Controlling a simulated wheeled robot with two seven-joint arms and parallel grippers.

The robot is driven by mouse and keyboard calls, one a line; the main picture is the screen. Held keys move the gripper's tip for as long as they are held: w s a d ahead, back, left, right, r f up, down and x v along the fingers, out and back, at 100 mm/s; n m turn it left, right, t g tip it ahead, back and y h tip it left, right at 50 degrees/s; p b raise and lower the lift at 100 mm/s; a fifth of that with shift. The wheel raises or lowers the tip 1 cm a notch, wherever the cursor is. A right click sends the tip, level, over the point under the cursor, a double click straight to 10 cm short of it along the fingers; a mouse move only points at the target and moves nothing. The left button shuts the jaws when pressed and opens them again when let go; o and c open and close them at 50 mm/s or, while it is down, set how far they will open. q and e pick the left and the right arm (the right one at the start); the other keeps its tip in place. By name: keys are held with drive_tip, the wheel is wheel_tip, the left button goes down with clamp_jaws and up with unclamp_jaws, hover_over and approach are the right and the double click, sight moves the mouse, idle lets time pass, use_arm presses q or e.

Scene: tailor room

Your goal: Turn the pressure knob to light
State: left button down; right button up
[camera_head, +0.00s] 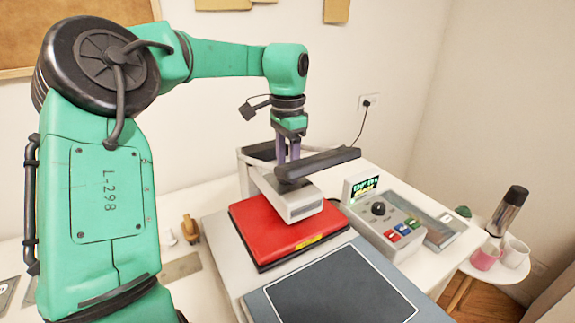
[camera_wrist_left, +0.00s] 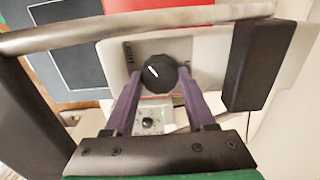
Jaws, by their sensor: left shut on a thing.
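The pressure knob (camera_wrist_left: 158,72) is round and black with a white pointer mark, on top of the pale press head (camera_wrist_left: 192,48) in the left wrist view. The mark points to the upper left there. My left gripper (camera_wrist_left: 160,75) is shut on the knob, one purple finger on each side. In the head view my left gripper (camera_head: 287,158) comes down onto the pale press head (camera_head: 299,203) above the red plate (camera_head: 285,236). The black handle bar (camera_head: 325,161) hides the knob there. My right gripper is not in view.
A control box (camera_head: 388,228) with a screen, a dial and coloured buttons stands right of the press. A grey-framed dark pad (camera_head: 340,292) lies in front. A small round table (camera_head: 505,269) with cups and a dark flask is at the right.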

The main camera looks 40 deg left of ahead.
use_arm(q)
drive_tip(key=shift+w+r, duration=0.1)
drive_tip(key=shift+r, duration=0.05)
drive_tip(key=shift+c, duration=2)
unclamp_jaws()
drive_tip(key=shift+o, duration=0.9)
wheel_tip(320, 180, up, 14)
drive_tip(key=p, duration=0.2)
drive_tip(key=shift+r, duration=0.2)
drive_tip(key=shift+r+p, duration=0.1)
drive_tip(key=shift+p, duration=0.2)
